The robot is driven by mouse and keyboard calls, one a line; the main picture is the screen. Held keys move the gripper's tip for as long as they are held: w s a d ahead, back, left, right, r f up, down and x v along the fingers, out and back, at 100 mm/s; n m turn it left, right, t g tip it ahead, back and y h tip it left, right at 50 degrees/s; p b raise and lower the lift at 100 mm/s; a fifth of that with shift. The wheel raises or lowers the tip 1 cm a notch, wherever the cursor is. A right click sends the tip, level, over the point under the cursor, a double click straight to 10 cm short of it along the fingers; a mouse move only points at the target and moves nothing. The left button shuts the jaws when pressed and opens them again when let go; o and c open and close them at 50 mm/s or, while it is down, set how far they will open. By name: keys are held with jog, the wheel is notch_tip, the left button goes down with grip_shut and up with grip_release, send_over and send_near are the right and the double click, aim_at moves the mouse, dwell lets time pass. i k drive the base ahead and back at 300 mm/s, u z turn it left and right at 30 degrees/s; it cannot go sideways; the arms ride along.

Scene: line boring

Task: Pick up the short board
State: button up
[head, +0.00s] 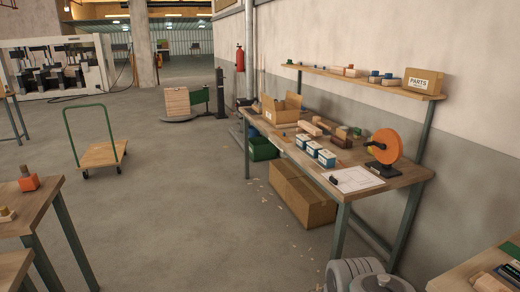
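On the workbench (400,178) along the right wall lie several small wooden pieces. A light wooden piece (310,128) lies near the middle of the bench, behind a row of blue-and-white boxes (315,150). A darker brown block (340,142) lies to its right. I cannot tell which piece, if any, is the short board; they are small and partly overlapped. My gripper is not in view; only a grey-white rounded part of my own body shows at the bottom edge.
An orange disc on a stand (385,146) and a paper sheet (354,180) occupy the bench's near end. An open carton (281,108) stands at its far end. Cardboard boxes (303,198) sit underneath. A flat cart (102,154) stands left; the middle floor is clear.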

aim_at(307, 125)
jog(key=u, duration=0.1)
jog(key=i, duration=4.4)
jog(key=z, duration=0.15)
